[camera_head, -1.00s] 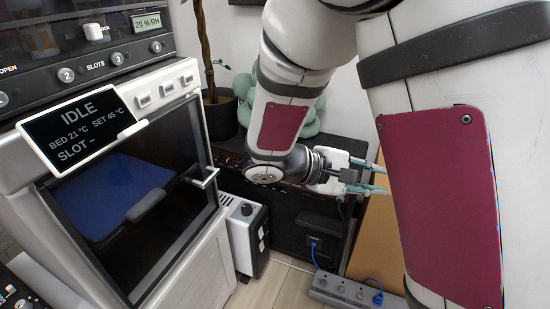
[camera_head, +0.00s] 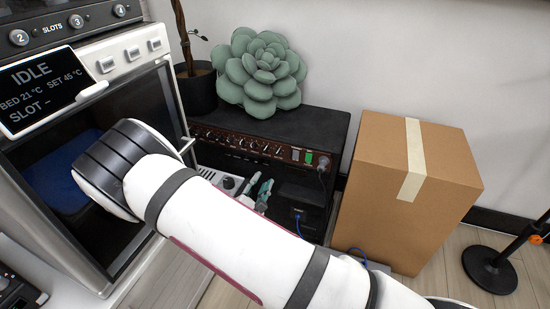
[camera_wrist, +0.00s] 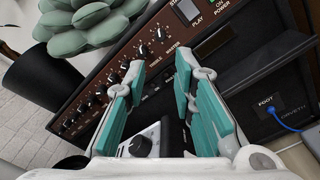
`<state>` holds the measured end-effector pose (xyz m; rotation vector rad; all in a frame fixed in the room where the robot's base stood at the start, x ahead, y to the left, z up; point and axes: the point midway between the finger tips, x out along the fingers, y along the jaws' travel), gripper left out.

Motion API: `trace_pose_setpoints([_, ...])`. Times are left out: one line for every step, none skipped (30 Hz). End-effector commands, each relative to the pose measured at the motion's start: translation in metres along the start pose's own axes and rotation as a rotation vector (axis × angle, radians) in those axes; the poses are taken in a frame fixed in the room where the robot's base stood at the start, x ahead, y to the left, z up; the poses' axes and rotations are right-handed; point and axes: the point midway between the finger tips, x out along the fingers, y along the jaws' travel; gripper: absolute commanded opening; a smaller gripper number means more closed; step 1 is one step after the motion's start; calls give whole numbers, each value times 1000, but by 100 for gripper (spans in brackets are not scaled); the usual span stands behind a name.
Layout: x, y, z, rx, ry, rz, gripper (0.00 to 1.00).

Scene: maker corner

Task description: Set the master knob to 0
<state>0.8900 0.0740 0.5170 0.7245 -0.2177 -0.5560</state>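The master knob (camera_wrist: 158,35) is a small dark knob at the right end of the amplifier's knob row. The amplifier (camera_head: 312,122) is a black cabinet with a brown-red control panel. My gripper (camera_head: 258,190) is in front of its lower face, below the panel. In the wrist view my gripper (camera_wrist: 160,75) has its two teal fingers spread apart with nothing between them; the knob row lies beyond the fingertips.
A green succulent cushion (camera_head: 262,72) sits on the amplifier. A white box with a black knob (camera_wrist: 140,146) stands below my fingers. A cardboard box (camera_head: 405,190) is to the right. The machine with the IDLE screen (camera_head: 40,85) is at left. A blue cable (camera_wrist: 285,122) plugs into the FOOT socket.

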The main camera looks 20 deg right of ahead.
Motion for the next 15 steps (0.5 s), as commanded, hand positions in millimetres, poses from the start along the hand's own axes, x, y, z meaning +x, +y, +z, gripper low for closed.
trace_pose_setpoints([6, -1, 0, 2, -4, -1, 24])
trace_pose_setpoints([9, -1, 0, 2, -4, -2, 24])
trace_pose_setpoints([15, -1, 0, 3, -4, -2, 24])
trace_pose_setpoints([20, -1, 0, 3, -4, -3, 24])
trace_pose_setpoints([25, -2, 0, 3, -5, -3, 24])
trace_pose_setpoints([33, -2, 0, 3, -6, -2, 24])
trace_pose_setpoints([38, -2, 0, 3, -6, -3, 24])
trace_pose_setpoints([44, -3, 0, 3, -6, -4, 24])
trace_pose_setpoints([53, -2, 0, 3, -6, -3, 24])
trace_pose_setpoints([58, -2, 0, 3, -6, -3, 24])
trace_pose_setpoints([64, -2, 0, 3, -6, -3, 24])
trace_pose_setpoints([72, -2, 0, 3, -5, -4, 24])
trace_pose_setpoints([78, -2, 1, 4, -7, -3, 24])
trace_pose_setpoints([84, -2, 1, 4, -7, -3, 24])
trace_pose_setpoints([91, -2, 0, 4, -5, -4, 24])
